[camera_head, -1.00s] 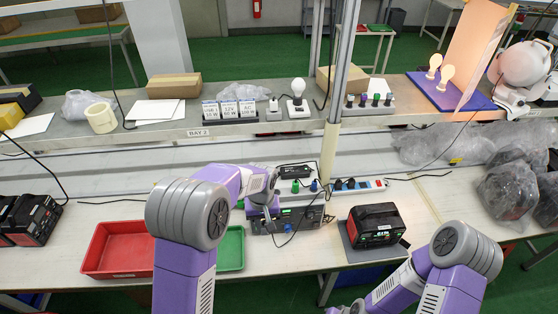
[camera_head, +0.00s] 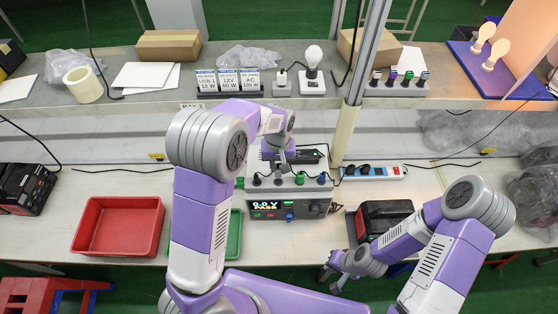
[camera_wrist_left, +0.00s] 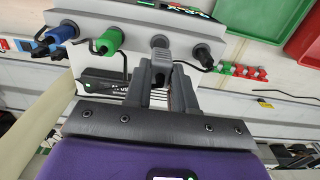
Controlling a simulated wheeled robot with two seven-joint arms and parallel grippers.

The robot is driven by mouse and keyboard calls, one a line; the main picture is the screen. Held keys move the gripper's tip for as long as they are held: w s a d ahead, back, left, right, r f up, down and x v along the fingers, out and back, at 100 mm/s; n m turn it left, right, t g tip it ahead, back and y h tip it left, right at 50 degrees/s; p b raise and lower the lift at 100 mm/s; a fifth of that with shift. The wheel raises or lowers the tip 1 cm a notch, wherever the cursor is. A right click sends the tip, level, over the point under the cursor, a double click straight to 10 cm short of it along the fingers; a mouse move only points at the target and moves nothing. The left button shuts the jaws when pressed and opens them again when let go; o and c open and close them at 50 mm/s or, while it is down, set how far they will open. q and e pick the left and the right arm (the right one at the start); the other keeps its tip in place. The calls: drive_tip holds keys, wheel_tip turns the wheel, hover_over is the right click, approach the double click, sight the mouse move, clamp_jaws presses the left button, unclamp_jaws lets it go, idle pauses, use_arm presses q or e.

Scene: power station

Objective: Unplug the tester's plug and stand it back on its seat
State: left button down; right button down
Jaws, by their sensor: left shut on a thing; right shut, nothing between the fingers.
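The tester (camera_head: 290,208) stands on the lower bench, and its display reads 0.0 V PASS. A row of plugs stands along its top: a black plug (camera_wrist_left: 204,54), a grey plug (camera_wrist_left: 160,46), a green plug (camera_wrist_left: 108,41) and a blue plug (camera_wrist_left: 60,34). My left gripper (camera_wrist_left: 160,72) is shut on the grey plug, which appears upright at the tester's top. In the head view my left gripper (camera_head: 279,166) reaches down just behind the tester. I cannot tell how deep the plug sits. My right gripper (camera_head: 337,264) is shut and empty near the bench's front edge.
A red tray (camera_head: 84,228) and a green tray (camera_head: 235,232) are left of the tester. The upper shelf holds bulbs and labels.

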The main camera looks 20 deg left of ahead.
sight(278, 174)
use_arm(q)
drive_tip(key=shift+f+b, duration=1.85)
drive_tip(key=shift+f, duration=0.85)
drive_tip(key=c, duration=0.9)
unclamp_jaws()
drive_tip(key=shift+o, duration=0.2)
wheel_tip(278, 174, up, 8)
drive_tip(key=shift+f, duration=0.2)
